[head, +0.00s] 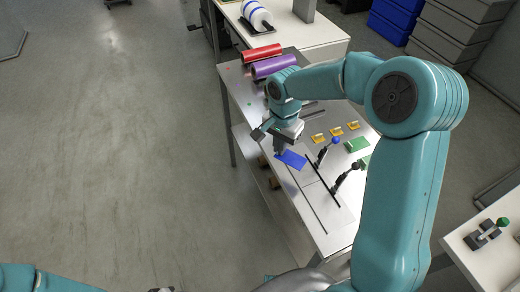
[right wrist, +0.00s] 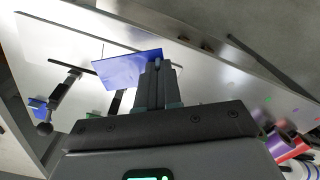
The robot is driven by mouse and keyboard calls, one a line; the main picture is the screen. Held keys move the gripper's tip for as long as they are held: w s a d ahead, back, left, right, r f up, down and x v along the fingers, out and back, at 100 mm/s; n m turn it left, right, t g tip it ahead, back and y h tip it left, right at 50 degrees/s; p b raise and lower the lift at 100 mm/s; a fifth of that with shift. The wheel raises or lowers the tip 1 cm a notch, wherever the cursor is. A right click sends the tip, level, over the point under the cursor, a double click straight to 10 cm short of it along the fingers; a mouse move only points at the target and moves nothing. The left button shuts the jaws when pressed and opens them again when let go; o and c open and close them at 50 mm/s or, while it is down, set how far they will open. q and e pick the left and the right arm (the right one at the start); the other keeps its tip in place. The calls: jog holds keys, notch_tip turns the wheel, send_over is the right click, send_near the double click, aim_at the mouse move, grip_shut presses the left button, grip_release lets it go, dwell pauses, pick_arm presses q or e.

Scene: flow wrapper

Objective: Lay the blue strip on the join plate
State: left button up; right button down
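The blue strip (head: 293,159) is a flat blue rectangle at the fingertips of my right gripper (head: 281,150). In the right wrist view the two fingers (right wrist: 158,80) are close together at one edge of the strip (right wrist: 125,69), and the rest sticks out to the left. The strip is over the pale plate area (head: 311,189) between two dark bars, which appears to be the join plate. I cannot tell whether the strip touches it. Only a small dark part that may be my left gripper shows at the bottom edge of the head view.
Yellow pieces (head: 336,131) and green blocks (head: 356,144) lie farther right. Red (head: 262,53) and purple (head: 273,66) rolls lie at the table's far end. Open floor is left.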

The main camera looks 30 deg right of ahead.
jog(key=d+m, duration=0.2)
jog(key=s+d+f+m, duration=0.1)
jog(key=d+m, duration=0.1)
jog(key=d, duration=0.1)
jog(key=s+d+f+m, duration=0.1)
jog(key=d+m, duration=0.1)
jog(key=shift+d, duration=0.25)
notch_tip(320, 180, down, 5)
jog(key=b, duration=0.3)
jog(key=shift+b, duration=0.3)
pick_arm(q)
jog(key=shift+w+d+f+b, duration=0.15)
jog(key=shift+w+f+b, duration=0.05)
jog(key=shift+f, duration=0.85)
jog(key=shift+w+d+f+b, duration=0.15)
jog(key=shift+w+f+b, duration=0.05)
jog(key=shift+f, duration=0.85)
pick_arm(e)
jog(key=shift+f, duration=0.35)
pick_arm(q)
jog(key=shift+f, duration=0.2)
pick_arm(e)
jog(key=shift+f, duration=0.2)
jog(key=c, duration=1.2)
grip_release()
jog(key=shift+c, duration=0.2)
